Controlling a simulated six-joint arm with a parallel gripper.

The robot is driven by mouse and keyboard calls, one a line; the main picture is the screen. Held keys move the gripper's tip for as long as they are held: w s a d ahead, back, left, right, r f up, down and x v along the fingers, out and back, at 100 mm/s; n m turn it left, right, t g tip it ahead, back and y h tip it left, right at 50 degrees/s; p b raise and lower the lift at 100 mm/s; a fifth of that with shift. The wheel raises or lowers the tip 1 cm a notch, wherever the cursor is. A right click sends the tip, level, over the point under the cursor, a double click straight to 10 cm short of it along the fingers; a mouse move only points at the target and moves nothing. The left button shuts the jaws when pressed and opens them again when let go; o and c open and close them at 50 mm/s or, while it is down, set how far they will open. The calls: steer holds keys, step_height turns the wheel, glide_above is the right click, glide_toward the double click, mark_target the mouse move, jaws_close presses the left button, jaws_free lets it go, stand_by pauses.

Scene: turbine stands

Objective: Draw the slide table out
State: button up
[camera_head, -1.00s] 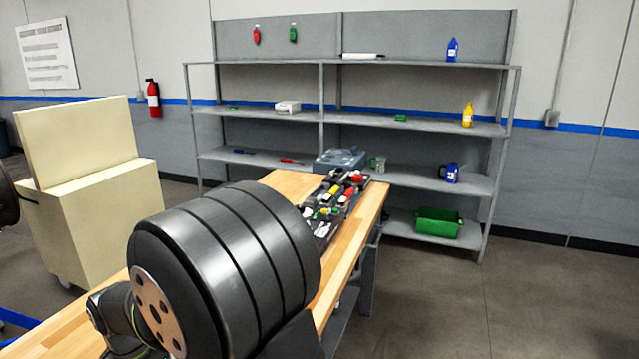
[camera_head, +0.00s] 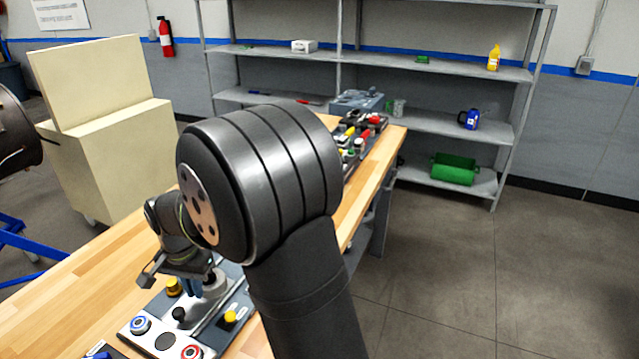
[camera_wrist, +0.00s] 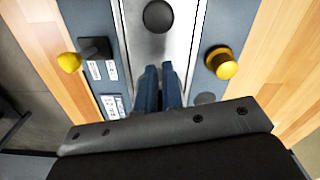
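The slide table shows in the wrist view as a long silver plate (camera_wrist: 184,14) with a round black knob (camera_wrist: 158,16) on it. It also shows in the head view as a pale strip (camera_head: 145,325) on a grey panel at the near end of the bench, with the black knob (camera_head: 179,314) standing up. My gripper (camera_wrist: 160,72) points down over the plate, a little nearer the picture bottom than the knob and apart from it. Its blue fingers are close together with a narrow gap; I see nothing between them. In the head view my gripper (camera_head: 205,285) is partly hidden.
Yellow knobs (camera_wrist: 222,63) (camera_wrist: 69,62) flank the plate, with a dark block (camera_wrist: 95,47) at left. Several small parts (camera_head: 355,140) crowd the bench's far end. Bare wood (camera_head: 75,285) lies left.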

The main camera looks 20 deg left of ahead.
mark_target(182, 311)
steer(key=r+m+g, duration=0.1)
steer(key=r+m, duration=0.1)
steer(key=d+r+m+g, duration=0.1)
steer(key=r+m, duration=0.1)
steer(key=r, duration=0.1)
steer(key=w+d+r+m+g+y, duration=0.1)
steer(key=r+g, duration=0.1)
steer(key=r, duration=0.1)
steer(key=shift+r+m, duration=0.15)
steer(key=shift+m, duration=0.25)
jaws_close()
steer(key=x, duration=0.9)
steer(key=shift+s+f, duration=0.25)
steer(key=shift+f, duration=0.05)
steer(key=shift+s+a, duration=0.15)
steer(key=shift+s, duration=0.9)
steer(key=w+v, duration=0.1)
steer(key=v, duration=0.9)
steer(key=shift+w, duration=0.2)
